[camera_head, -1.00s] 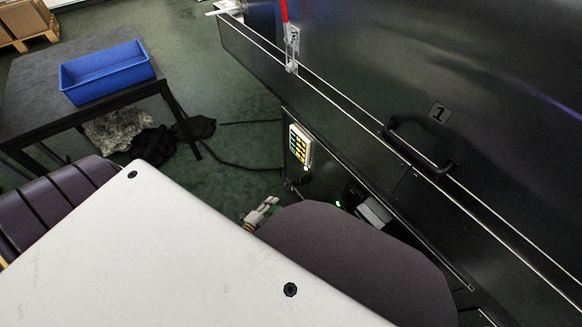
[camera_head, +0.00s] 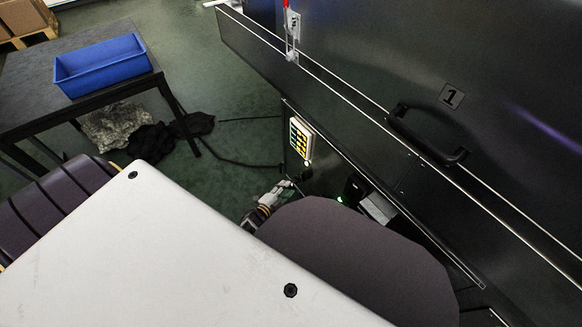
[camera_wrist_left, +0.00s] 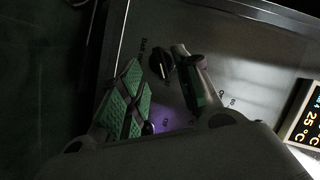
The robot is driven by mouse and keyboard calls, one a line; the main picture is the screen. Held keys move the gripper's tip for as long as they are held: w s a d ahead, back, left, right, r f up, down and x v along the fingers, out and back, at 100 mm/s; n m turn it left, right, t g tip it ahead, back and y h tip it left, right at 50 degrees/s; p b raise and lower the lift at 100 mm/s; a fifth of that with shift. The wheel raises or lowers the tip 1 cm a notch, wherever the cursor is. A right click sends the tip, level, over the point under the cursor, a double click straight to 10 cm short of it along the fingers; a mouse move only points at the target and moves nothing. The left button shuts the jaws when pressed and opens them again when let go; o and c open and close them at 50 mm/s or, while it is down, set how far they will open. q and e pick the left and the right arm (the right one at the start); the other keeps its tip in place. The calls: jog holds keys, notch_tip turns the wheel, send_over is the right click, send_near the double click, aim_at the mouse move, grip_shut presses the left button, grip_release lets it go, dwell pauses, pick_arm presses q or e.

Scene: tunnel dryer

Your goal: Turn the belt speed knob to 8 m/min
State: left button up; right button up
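The black belt speed knob (camera_wrist_left: 161,66) sits on the grey metal control panel (camera_wrist_left: 240,55) in the left wrist view, with partly legible lettering around it. The value it points to is too dark to read. My left gripper (camera_wrist_left: 157,57) is open, its green-padded finger left of the knob and its other finger to the right. Whether either finger touches the knob I cannot tell. In the head view my left gripper (camera_head: 283,188) is close to the panel's lower part, beneath the lit display (camera_head: 300,142). My right gripper is not in view.
The dryer's dark wall carries a long rail and a black handle (camera_head: 428,137) near the label 1. A blue bin (camera_head: 102,66) stands on a dark table (camera_head: 30,75) at left, with cloths (camera_head: 150,140) beneath. A lit temperature readout (camera_wrist_left: 308,115) is at the wrist view's right edge.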

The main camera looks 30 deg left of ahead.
aim_at(295, 181)
pick_arm(q)
jog(key=w+b, duration=0.1)
jog(key=w, duration=0.1)
jog(key=w+f, duration=0.1)
jog(key=w, duration=0.1)
jog(key=shift+w+d+b, duration=0.1)
jog(key=shift+w+b, duration=0.15)
jog(key=shift+b, duration=0.15)
jog(key=shift+r, duration=0.1)
jog(key=c, duration=0.7)
